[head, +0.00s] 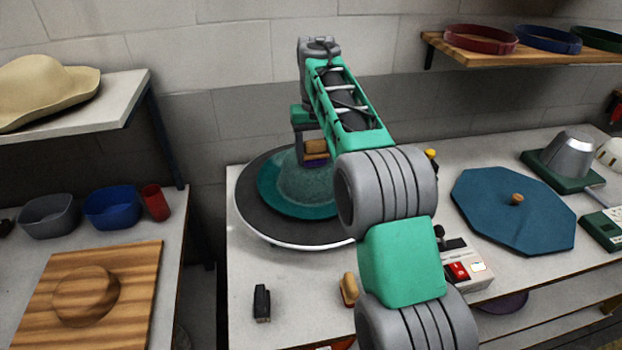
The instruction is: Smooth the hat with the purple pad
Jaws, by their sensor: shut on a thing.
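A teal hat (278,192) with a rounded crown and flat brim lies on a dark round turntable (252,222) with a pale rim. My gripper (308,148) is over the crown at its far right side, partly hidden by my own green and grey arm. It is shut on a wooden handle, and a strip of purple, the purple pad (315,162), shows just under it. The pad is at the top of the crown; I cannot tell whether it touches the felt. My arm hides the right part of the hat and turntable.
A small black object (261,303) and a wooden-handled brush (348,289) lie in front of the turntable. A control box with a red switch (457,271) and a blue octagonal board (513,211) are at right. A shelf (128,95) holds a straw hat at left.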

